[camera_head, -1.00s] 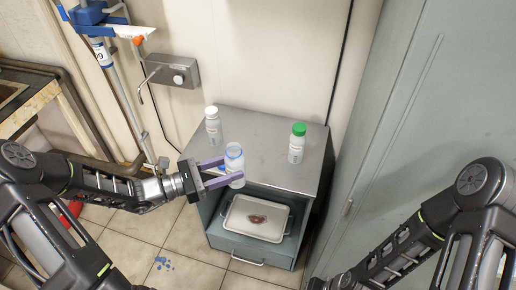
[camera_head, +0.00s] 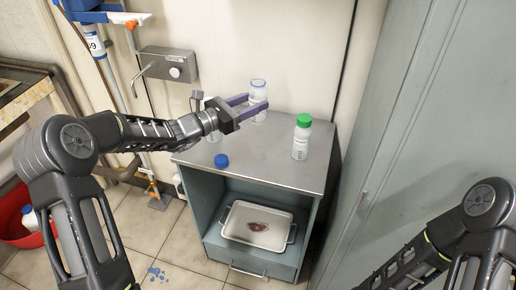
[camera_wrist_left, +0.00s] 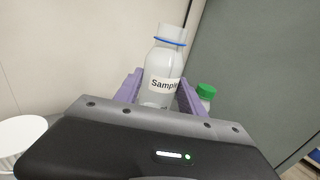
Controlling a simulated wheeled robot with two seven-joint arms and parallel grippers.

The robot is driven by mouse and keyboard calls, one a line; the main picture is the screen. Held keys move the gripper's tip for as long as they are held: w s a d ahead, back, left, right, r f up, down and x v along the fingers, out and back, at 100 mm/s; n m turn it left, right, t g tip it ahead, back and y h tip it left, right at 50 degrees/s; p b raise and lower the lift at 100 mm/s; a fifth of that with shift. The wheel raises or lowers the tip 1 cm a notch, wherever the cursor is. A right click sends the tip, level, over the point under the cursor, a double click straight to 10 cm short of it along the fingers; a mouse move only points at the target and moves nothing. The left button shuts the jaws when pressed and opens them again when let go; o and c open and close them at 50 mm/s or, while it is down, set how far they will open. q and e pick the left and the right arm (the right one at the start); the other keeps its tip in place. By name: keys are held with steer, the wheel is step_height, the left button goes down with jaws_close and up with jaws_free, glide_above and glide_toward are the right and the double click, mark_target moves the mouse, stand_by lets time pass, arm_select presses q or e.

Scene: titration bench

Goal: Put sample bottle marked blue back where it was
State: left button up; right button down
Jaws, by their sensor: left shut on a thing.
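My left gripper (camera_head: 252,108) is shut on an uncapped clear bottle (camera_head: 258,88) with a blue ring at its neck. The bottle is upright at the back of the cabinet top (camera_head: 262,150); I cannot tell whether its base touches. In the left wrist view the bottle (camera_wrist_left: 160,88) stands between the purple fingers (camera_wrist_left: 160,95), its label reading "Sample". A blue cap (camera_head: 221,161) lies on the cabinet top near its front left. My right gripper is out of the picture; only its arm shows at lower right.
A green-capped bottle (camera_head: 302,138) stands at the right of the cabinet top. A white-capped bottle (camera_head: 213,136) at the left is partly hidden by my gripper. A tray (camera_head: 232,222) sits on the shelf below. The front middle of the top is clear.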

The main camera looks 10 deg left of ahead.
mark_target(251, 120)
arm_select(q)
steer(key=shift+f, duration=3.15)
steer(key=shift+f+p, duration=0.4)
steer(key=shift+f, duration=1.45)
steer(key=shift+f, duration=0.25)
steer(key=o, duration=1.4)
steer(key=shift+r, duration=0.1)
steer(key=shift+c, duration=0.2)
steer(key=shift+r, duration=0.15)
steer(key=b+v, duration=0.1)
steer(key=v, duration=1.1)
